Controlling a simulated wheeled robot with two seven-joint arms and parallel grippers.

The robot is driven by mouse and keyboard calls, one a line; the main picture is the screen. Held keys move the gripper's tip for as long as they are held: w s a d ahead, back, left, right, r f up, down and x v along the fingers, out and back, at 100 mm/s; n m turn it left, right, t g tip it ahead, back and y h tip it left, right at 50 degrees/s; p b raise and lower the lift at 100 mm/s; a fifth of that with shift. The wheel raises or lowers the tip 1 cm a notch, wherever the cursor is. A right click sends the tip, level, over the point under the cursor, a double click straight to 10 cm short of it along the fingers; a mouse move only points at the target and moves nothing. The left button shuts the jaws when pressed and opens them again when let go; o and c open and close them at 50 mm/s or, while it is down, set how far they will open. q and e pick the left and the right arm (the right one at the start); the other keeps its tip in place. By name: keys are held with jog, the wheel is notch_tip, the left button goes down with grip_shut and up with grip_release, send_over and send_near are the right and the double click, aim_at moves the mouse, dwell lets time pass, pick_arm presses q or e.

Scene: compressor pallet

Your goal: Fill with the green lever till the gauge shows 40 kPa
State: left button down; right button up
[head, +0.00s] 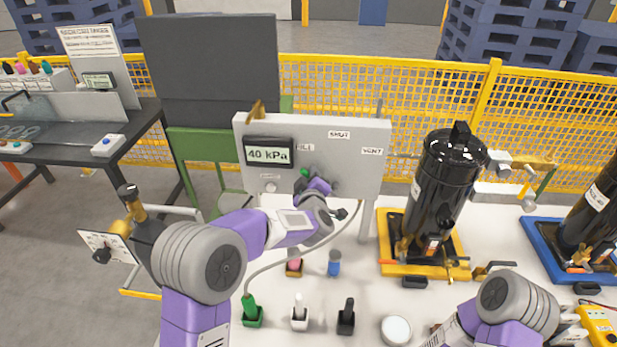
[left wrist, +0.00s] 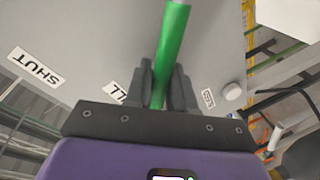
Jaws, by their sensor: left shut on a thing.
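The green lever (left wrist: 173,50) runs between the fingers of my left gripper (left wrist: 168,88) in the left wrist view, next to the partly hidden FILL label. My left gripper (head: 312,182) is shut on the lever, and only a bit of green shows above it in the head view. My right arm is at the lower right; its fingertips are not clearly in view.
A black cylinder (head: 447,185) stands in a yellow tray (head: 392,262) to the right, with another in a blue tray (head: 541,238). Green, white and black-handled items stand at the table front near a round white lid (head: 396,330). A hose curves below my left arm.

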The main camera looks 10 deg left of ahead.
pick_arm(q)
jog(key=c, duration=1.1)
grip_release()
jog(key=shift+d, duration=0.1)
jog(key=shift+s, duration=0.15)
jog(key=v, duration=0.7)
jog(key=shift+s, duration=0.15)
